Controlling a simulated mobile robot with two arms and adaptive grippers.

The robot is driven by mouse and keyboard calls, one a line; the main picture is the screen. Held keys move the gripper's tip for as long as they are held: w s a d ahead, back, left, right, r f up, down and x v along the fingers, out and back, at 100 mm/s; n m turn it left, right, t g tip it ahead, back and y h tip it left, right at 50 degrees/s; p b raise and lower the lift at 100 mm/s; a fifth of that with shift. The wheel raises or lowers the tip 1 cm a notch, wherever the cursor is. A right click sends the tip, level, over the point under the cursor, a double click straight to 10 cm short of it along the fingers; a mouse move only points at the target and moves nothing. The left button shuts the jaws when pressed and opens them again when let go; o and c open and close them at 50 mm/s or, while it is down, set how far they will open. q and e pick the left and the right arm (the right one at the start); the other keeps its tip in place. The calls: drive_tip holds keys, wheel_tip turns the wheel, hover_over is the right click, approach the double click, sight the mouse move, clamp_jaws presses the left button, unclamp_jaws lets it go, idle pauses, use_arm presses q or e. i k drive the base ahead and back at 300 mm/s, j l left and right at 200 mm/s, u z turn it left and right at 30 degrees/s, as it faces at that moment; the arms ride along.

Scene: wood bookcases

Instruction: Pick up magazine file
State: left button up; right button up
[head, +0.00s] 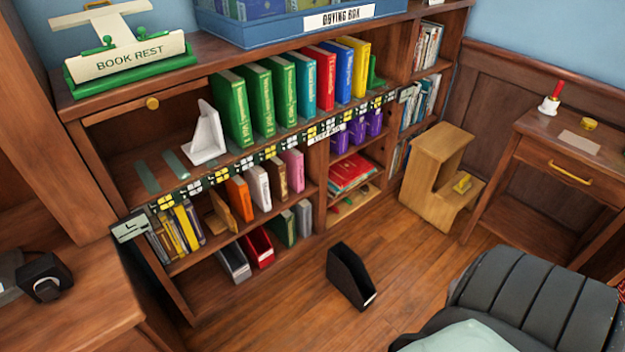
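A black magazine file (350,277) stands on the wooden floor in front of the bookcase, apart from everything else. Its open side shows toward the upper part of the picture. A grey file-like holder (233,262) and a red one (258,248) stand side by side on the bottom shelf of the bookcase. Neither of my grippers shows in the head view, so I cannot see what state they are in.
The wooden bookcase (290,140) holds several green, red, blue and yellow books. A wooden step stool (436,180) stands at its right end, near a side table (560,150). A dark ribbed padded thing (535,300) fills the lower right. Floor around the black file is clear.

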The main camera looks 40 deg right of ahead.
sight(346, 270)
drive_tip(key=l+u, duration=0.2)
drive_tip(key=l, duration=0.25)
drive_tip(key=l+u, duration=0.25)
drive_tip(key=l, duration=0.2)
drive_tip(key=k+l+u, duration=0.2)
drive_tip(key=l, duration=0.25)
drive_tip(key=l+u, duration=0.25)
drive_tip(key=l, duration=0.2)
drive_tip(key=k+l+u, duration=0.2)
drive_tip(key=l, duration=0.2)
